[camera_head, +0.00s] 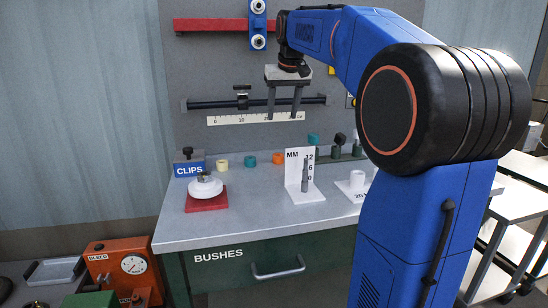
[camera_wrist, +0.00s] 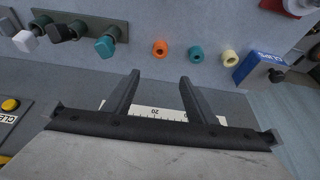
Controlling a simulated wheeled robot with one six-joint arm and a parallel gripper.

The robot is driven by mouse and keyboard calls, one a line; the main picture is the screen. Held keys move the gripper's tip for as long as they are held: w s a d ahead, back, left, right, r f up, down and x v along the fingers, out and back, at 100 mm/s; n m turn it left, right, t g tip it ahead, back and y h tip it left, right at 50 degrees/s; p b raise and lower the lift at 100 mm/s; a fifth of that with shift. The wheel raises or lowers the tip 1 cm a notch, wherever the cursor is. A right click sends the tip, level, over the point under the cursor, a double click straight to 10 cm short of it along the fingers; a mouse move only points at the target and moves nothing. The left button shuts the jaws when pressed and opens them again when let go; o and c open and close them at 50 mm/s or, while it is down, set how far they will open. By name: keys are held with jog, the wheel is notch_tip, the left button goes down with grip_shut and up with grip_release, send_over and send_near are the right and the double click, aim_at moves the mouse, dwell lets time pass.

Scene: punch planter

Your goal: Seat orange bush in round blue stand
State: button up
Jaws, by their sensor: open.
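The orange bush (camera_head: 278,158) is a short ring near the back of the grey bench. In the wrist view the orange bush (camera_wrist: 160,49) lies just beyond my fingertips, with its hole visible. My gripper (camera_head: 283,116) hangs above the back of the bench, in front of the wall panel. In the wrist view my gripper (camera_wrist: 160,77) has its two fingers apart with nothing between them. I cannot make out a round blue stand in either view; my arm hides the right part of the bench.
A teal bush (camera_head: 250,161) and a yellow bush (camera_head: 222,164) stand left of the orange one. Several clamps (camera_wrist: 105,45) stand on its other side. The MM gauge (camera_head: 303,180), a white round piece (camera_head: 206,187) on a red base, and the CLIPS block (camera_head: 188,169) occupy the bench.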

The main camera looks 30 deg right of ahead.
send_over(279, 163)
notch_tip(279, 163, down, 11)
jog(key=shift+w+r, duration=0.15)
jog(key=shift+r, duration=0.05)
jog(key=shift+s+f+x, duration=0.1)
jog(key=shift+s+x, duration=0.1)
jog(key=shift+x, duration=0.7)
jog(key=shift+s+f+x, duration=0.1)
jog(key=shift+s+x, duration=0.1)
jog(key=shift+x, duration=0.75)
jog(key=shift+s+f+x, duration=0.1)
jog(key=shift+s+x, duration=0.15)
jog(key=shift+x, duration=0.65)
jog(key=shift+r, duration=0.1)
jog(key=c, duration=1.2)
